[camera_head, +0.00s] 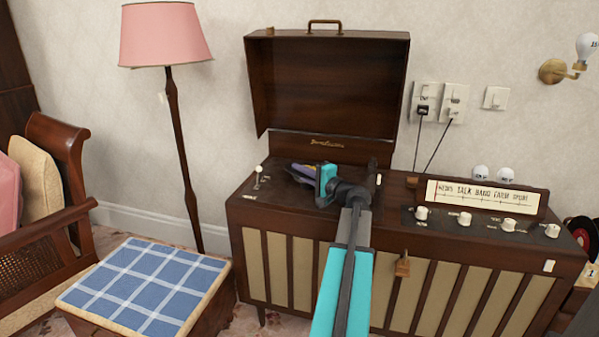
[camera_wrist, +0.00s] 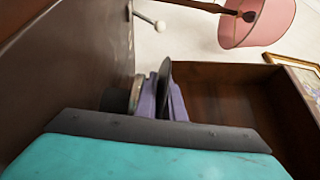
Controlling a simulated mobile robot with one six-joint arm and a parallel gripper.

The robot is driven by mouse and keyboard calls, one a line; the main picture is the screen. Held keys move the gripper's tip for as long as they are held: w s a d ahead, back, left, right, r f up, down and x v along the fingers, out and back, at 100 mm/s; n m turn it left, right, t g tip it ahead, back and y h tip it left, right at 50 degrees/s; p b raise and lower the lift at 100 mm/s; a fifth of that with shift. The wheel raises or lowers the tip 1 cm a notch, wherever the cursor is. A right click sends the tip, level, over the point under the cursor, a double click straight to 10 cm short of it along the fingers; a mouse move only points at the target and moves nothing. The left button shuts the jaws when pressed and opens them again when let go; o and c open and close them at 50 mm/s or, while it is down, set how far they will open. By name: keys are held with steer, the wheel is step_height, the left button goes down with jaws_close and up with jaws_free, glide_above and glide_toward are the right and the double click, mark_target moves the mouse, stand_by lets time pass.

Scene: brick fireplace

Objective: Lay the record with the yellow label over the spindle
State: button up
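The record player is a dark wooden cabinet (camera_head: 310,206) with its lid (camera_head: 330,85) raised. My gripper (camera_head: 301,170) is over the left part of its top, its fingers pointing left. In the wrist view, my gripper (camera_wrist: 164,98) has purple-grey fingers on both sides of a thin black record (camera_wrist: 165,80), seen nearly edge-on. The fingers appear closed on it, and it sits just above the deck. A dark round part with a pale rim (camera_wrist: 136,92) lies close beside it on the deck, probably the turntable. The yellow label and spindle cannot be made out clearly.
A white-knobbed lever (camera_head: 259,172) stands at the deck's left. A lit dial panel (camera_head: 482,196) and several white knobs are to the right. A padlock (camera_head: 402,264) hangs in front. A blue checked stool (camera_head: 140,283) and pink lamp (camera_head: 165,35) are left. Other records (camera_head: 581,232) stand far right.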

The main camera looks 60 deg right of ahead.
steer(key=shift+s+a+f, duration=0.15)
steer(key=shift+f, duration=0.4)
steer(key=v, duration=0.4)
steer(key=p+v, duration=0.1)
steer(key=v, duration=0.4)
steer(key=r+p+v, duration=0.1)
steer(key=v, duration=0.3)
steer(key=shift+s, duration=0.3)
steer(key=o, duration=0.6)
steer(key=shift+c, duration=0.2)
steer(key=shift+s, duration=0.1)
steer(key=p+v, duration=0.2)
steer(key=v, duration=1.1)
steer(key=shift+s, duration=0.3)
steer(key=shift+f, duration=0.1)
